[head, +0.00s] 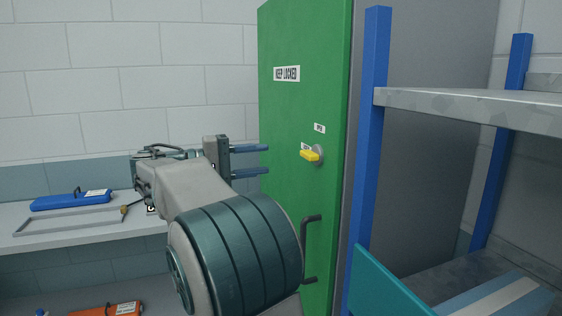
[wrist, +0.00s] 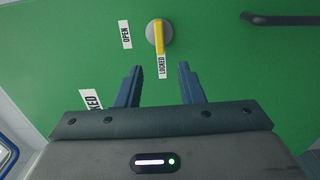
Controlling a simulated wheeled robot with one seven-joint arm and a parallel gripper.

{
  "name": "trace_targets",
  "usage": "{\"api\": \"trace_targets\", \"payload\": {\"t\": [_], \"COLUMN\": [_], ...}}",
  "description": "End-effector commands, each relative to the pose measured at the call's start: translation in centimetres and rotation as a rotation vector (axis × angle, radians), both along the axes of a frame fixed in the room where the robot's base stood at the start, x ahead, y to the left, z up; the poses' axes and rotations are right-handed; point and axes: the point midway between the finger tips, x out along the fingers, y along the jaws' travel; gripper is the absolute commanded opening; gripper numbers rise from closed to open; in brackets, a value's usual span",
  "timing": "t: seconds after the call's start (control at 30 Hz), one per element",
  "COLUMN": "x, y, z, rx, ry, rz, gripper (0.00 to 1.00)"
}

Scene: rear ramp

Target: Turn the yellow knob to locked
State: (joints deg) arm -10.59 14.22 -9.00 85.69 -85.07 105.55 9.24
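The yellow knob (head: 311,155) sits on a round grey base on the green door (head: 290,110). In the wrist view the yellow knob (wrist: 159,38) points straight down at the LOCKED label (wrist: 162,67). The OPEN label (wrist: 126,35) is to its left there; in the head view the OPEN label (head: 319,128) is above the knob. My gripper (head: 267,159) is open and empty, left of the knob in the head view. In the wrist view my gripper (wrist: 160,66) has its blue fingers apart below the knob, touching nothing visible.
A dark door handle (head: 311,248) is below the knob. A blue-post shelf rack (head: 370,150) stands close on the right. At left, a bench (head: 60,235) holds a blue case (head: 70,200). An orange case (head: 105,310) is lower down.

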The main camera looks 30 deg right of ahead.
Motion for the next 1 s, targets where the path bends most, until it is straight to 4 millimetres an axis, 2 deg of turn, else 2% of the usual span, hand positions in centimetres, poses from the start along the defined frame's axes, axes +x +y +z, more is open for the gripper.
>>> {"api": "trace_targets", "payload": {"t": [0.1, 0.3, 0.93, 1.0], "x": [0.6, 0.9, 0.9, 0.2], "y": [2.0, 3.5, 3.7, 3.0], "z": [-0.1, 0.0, 0.0, -0.9], "rx": [0.000, 0.000, 0.000, 0.059], "ry": [0.001, 0.001, 0.001, 0.015], "rz": [0.002, 0.001, 0.000, 0.019], "gripper": [0.35, 0.35, 0.35, 0.35]}}
